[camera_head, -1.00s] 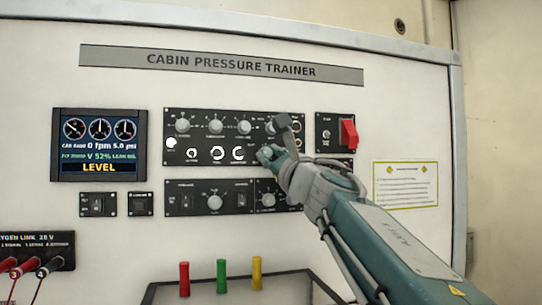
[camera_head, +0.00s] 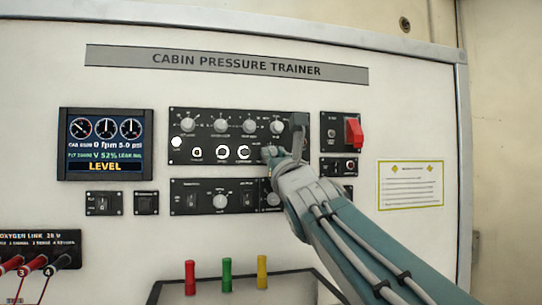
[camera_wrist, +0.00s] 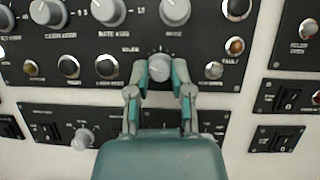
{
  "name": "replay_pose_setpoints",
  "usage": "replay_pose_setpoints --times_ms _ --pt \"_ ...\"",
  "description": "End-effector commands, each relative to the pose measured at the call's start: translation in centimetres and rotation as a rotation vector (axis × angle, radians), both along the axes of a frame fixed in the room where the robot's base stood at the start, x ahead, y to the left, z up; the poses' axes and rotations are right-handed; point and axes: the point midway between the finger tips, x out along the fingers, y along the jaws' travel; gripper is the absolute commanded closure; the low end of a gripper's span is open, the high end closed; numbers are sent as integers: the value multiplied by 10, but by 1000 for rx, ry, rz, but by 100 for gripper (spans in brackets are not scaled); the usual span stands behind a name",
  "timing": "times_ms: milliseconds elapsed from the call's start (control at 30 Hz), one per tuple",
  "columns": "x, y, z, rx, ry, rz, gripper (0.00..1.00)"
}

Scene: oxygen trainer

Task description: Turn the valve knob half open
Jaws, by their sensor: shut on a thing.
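The valve knob (camera_wrist: 160,66) is a small grey round knob on the lower row of the upper black panel (camera_head: 205,117). In the wrist view my gripper (camera_wrist: 160,70) has one teal finger on each side of it, shut on it. In the head view my gripper (camera_head: 270,153) is at the panel's lower right corner and hides most of the knob. The display (camera_head: 104,145) at the left appears to read 0 fpm, 5.0 psi, V 52% and LEVEL.
Larger grey knobs (camera_wrist: 108,10) sit in a row just above. A second black panel (camera_wrist: 82,137) with switches and a knob is below. A red switch guard (camera_head: 353,132) is to the right. Red, green and yellow pegs (camera_head: 226,275) stand at the bottom.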

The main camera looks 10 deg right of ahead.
Motion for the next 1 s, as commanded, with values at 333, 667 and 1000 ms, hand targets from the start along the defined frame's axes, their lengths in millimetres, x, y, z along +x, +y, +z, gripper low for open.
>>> replay_pose_setpoints --times_ms 333,667,1000 --pt "2 1 -3 41 7 0 100" --pt "2 0 -3 44 8 0 100" --pt "1 0 -2 44 4 0 37"
